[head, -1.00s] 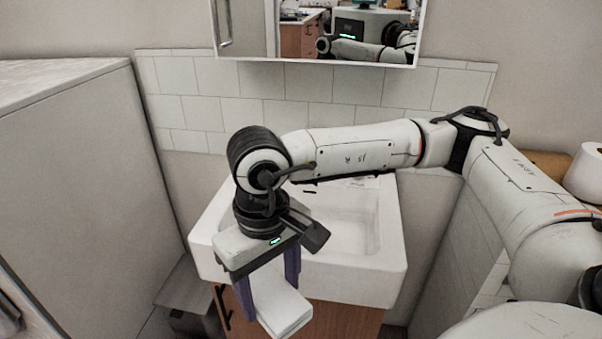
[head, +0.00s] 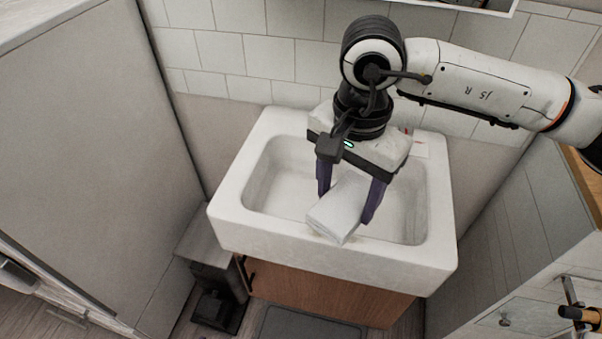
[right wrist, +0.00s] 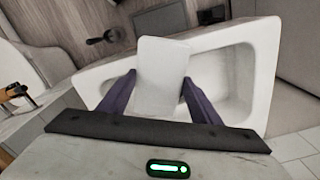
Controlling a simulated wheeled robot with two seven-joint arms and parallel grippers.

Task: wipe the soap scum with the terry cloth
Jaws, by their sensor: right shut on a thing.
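The terry cloth (head: 336,215) is a white folded pad. My right gripper (head: 345,204) is shut on it, with one purple finger on each side. The cloth is over the front rim of the white sink (head: 235,215); I cannot tell whether it touches the rim. The right wrist view also shows the cloth (right wrist: 160,65) between the fingers, above the sink (right wrist: 265,75). A faint yellowish mark, possibly the soap scum (head: 318,238), shows on the front rim at the cloth's lower edge. The cloth may hide more of it. My left gripper is not in view.
A wooden cabinet (head: 325,295) stands below the sink. A tall grey panel (head: 80,160) is at the left, with a dark bin (head: 215,300) beside the cabinet. A counter unit (head: 520,230) stands at the right. The tiled wall (head: 270,50) is behind the sink.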

